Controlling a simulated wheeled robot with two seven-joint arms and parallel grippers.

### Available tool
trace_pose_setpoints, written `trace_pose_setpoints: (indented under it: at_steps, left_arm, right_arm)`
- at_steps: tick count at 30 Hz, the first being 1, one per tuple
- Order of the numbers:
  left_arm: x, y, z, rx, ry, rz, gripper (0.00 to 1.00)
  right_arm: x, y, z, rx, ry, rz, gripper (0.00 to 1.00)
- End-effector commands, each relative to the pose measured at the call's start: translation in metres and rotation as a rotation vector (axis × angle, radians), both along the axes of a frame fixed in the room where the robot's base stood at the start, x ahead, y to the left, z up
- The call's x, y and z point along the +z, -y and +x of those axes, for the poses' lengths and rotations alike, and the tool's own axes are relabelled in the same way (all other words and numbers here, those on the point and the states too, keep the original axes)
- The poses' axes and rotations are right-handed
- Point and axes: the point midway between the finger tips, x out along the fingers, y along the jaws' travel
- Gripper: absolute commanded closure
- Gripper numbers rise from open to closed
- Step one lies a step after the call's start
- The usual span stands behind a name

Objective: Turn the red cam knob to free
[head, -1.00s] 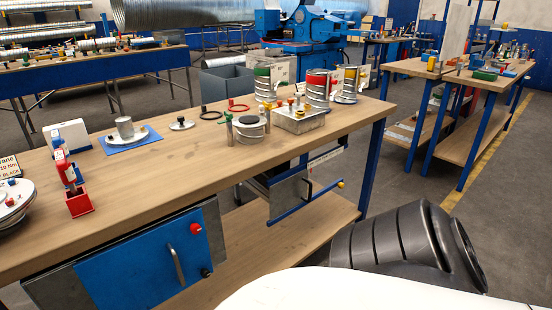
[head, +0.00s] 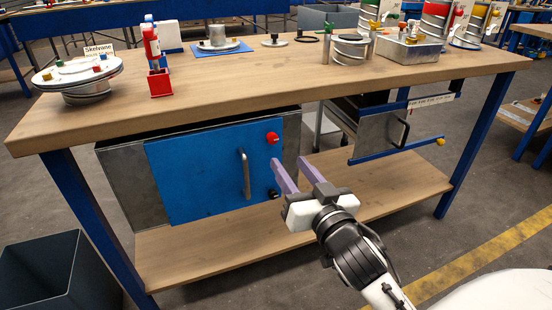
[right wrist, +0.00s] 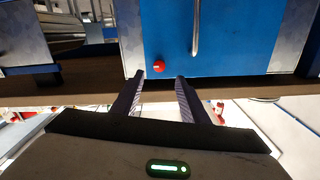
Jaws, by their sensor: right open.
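The red cam knob (head: 272,138) is round and sits at the upper right of a blue door (head: 195,175) below the bench top. My right gripper (head: 289,161) is open, its two lilac fingers pointing at the door a little below the knob in the head view. In the right wrist view the knob (right wrist: 159,66) lies just beyond the fingertips, roughly centred between them (right wrist: 160,76). The gripper appears apart from the knob, with nothing held. The knob's exact setting is too small to read. My left gripper is not in view.
A vertical metal handle (head: 245,174) stands out left of the knob, and a black knob (head: 274,194) sits below. A wooden lower shelf (head: 380,185) runs underneath. A grey panel with a blue bar (head: 395,150) projects at right. A dark bin (head: 50,270) stands on the floor.

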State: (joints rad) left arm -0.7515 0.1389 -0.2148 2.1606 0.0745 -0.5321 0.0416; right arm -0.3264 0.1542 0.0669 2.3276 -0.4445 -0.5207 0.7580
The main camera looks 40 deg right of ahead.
Motion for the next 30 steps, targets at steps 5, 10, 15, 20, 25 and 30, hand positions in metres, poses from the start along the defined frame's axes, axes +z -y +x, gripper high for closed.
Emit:
trace_pose_setpoints:
  at_steps: [5,10,15,20,25,30]
  left_arm:
    - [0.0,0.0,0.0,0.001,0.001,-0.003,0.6]
    - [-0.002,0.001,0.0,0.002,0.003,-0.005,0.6]
    - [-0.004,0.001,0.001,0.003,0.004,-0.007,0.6]
    - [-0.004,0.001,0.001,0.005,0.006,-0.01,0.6]
    - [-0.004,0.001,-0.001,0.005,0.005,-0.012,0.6]
    - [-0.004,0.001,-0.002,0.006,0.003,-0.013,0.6]
  right_arm:
    - [0.005,0.006,0.02,-0.004,0.011,0.0,0.6]
    - [0.004,0.014,0.052,-0.003,0.009,-0.001,0.6]
    - [0.003,0.02,0.079,-0.004,0.007,-0.001,0.6]
    - [0.003,0.023,0.094,-0.002,0.006,0.002,0.6]
    - [0.002,0.025,0.098,-0.003,0.004,0.002,0.6]
    - [0.002,0.025,0.098,-0.003,0.004,0.002,0.6]
